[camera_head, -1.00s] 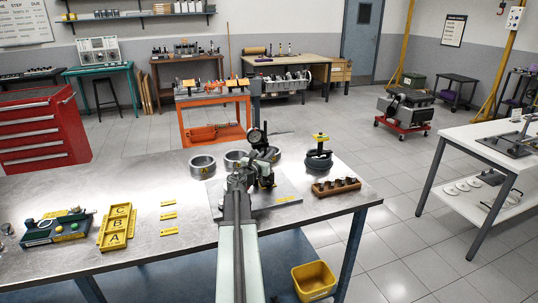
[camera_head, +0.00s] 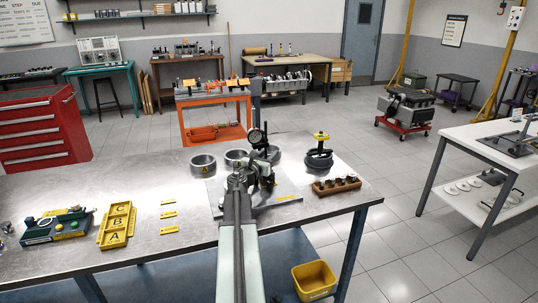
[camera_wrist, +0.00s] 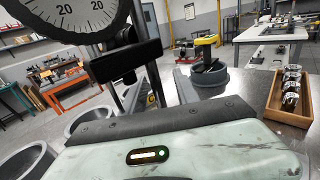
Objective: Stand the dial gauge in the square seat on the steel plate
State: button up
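The dial gauge (camera_head: 257,137) stands roughly upright over the grey steel plate (camera_head: 288,192), with its round dial at the top of a dark post. In the wrist view its white dial face (camera_wrist: 62,14) is close at the upper left, beside a black clamp block (camera_wrist: 125,62) and metal posts. My gripper (camera_head: 264,169) is at the gauge's lower part.
Metal rings (camera_head: 203,164) stand behind the plate. A dark round part with a yellow top (camera_head: 320,153) and a wooden block of small parts (camera_head: 337,186) are to the right. Yellow labels (camera_head: 169,215), a yellow tray (camera_head: 117,225) and a green fixture (camera_head: 57,226) lie left.

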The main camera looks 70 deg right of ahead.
jog(key=a, duration=0.7)
jog(key=shift+w+a, duration=0.4)
jog(key=shift+w, duration=0.05)
jog(key=shift+s, duration=0.15)
